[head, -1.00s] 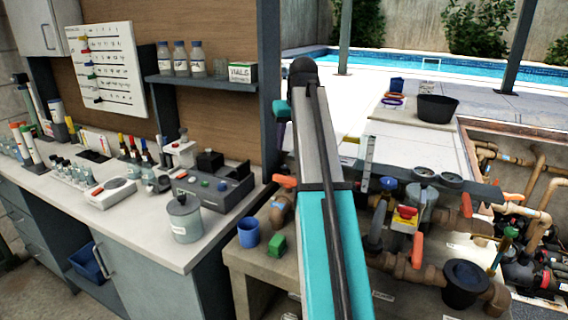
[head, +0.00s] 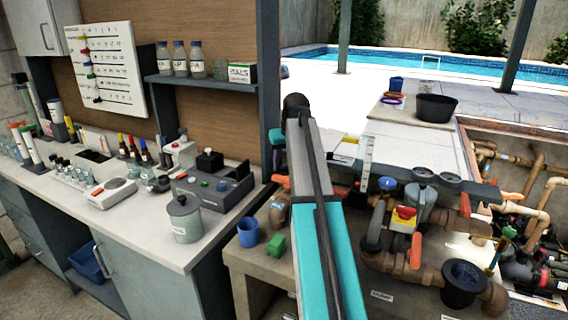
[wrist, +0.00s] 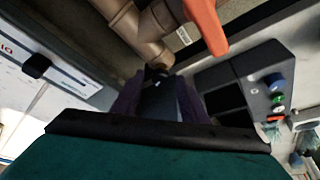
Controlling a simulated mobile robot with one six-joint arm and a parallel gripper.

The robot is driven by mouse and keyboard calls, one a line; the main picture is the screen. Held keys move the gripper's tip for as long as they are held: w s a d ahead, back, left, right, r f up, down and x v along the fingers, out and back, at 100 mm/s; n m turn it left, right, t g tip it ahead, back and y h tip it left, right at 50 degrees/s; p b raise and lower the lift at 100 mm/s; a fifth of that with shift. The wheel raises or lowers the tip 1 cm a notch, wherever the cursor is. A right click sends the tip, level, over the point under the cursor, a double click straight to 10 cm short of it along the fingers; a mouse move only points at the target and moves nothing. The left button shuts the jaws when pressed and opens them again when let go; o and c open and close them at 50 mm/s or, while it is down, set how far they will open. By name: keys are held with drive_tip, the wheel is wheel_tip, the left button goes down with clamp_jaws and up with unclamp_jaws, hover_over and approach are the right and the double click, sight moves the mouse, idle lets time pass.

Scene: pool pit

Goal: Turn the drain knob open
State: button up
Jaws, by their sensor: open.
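The pipework in the head view carries orange lever handles, one of them beside the pipe (head: 416,250), a blue knob (head: 387,183) and a red knob on a yellow plate (head: 404,213). I cannot tell which is the drain knob, as no readable label marks it. My arm crosses the middle of the head view and hides my gripper almost wholly there. In the wrist view my gripper (wrist: 160,100) has its two purple fingers apart, with a dark shape between or behind them. A brown pipe (wrist: 140,35) and an orange handle (wrist: 207,25) lie beyond the fingertips, apart from them.
A bench (head: 140,225) with a grey canister (head: 184,218) and instruments stands at the left. A dark pot (head: 465,283) stands at the lower right. A pump pit lies at the far right.

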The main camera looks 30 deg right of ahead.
clamp_jaws()
drive_tip(key=shift+m+p, duration=0.5)
unclamp_jaws()
drive_tip(key=shift+r, duration=0.1)
idle(0.3)
drive_tip(key=b+v, duration=0.1)
drive_tip(key=v, duration=1.2)
drive_tip(key=shift+a+r, duration=0.25)
drive_tip(key=shift+a, duration=0.05)
